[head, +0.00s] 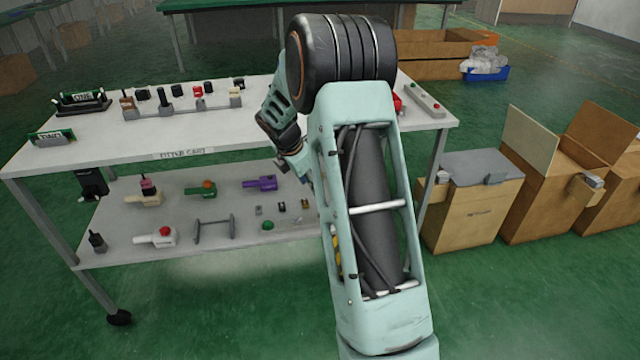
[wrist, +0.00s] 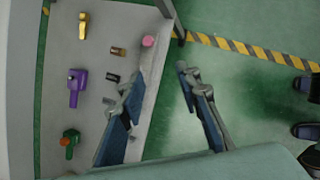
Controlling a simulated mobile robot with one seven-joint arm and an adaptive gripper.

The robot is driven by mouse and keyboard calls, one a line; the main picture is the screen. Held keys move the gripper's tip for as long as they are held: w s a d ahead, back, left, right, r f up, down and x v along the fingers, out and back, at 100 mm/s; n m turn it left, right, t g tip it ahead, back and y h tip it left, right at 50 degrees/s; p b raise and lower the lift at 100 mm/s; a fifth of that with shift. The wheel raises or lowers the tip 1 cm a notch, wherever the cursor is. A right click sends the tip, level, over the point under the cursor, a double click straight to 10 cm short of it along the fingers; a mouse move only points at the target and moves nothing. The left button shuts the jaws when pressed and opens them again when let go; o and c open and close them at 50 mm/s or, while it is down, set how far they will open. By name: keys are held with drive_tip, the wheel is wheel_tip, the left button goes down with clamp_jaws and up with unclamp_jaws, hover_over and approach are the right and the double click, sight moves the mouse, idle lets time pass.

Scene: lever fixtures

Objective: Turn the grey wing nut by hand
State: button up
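I cannot make out a grey wing nut for certain. A small grey piece (head: 258,210) lies on the cart's lower shelf, too small in the head view to tell its shape. In the wrist view a small pale grey piece (wrist: 108,101) lies on the shelf, left of my gripper. My gripper (wrist: 160,76) is open and empty, its two fingers wide apart over the shelf edge and the green floor.
The lower shelf (head: 190,260) also holds a purple fixture (wrist: 77,86), a green and orange fixture (wrist: 69,143), a yellow fixture (wrist: 83,25) and a pink cylinder (wrist: 148,41). The white upper shelf (head: 90,145) lies above it. Cardboard boxes (head: 470,215) stand to the right.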

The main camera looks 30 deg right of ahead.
drive_tip(key=shift+s+d+r+m, duration=0.15)
drive_tip(key=shift+s+r+m, duration=0.05)
drive_tip(key=shift+s+r, duration=0.4)
drive_tip(key=shift+s+d+r+m, duration=0.2)
drive_tip(key=shift+s+r, duration=0.25)
drive_tip(key=shift+s, duration=0.15)
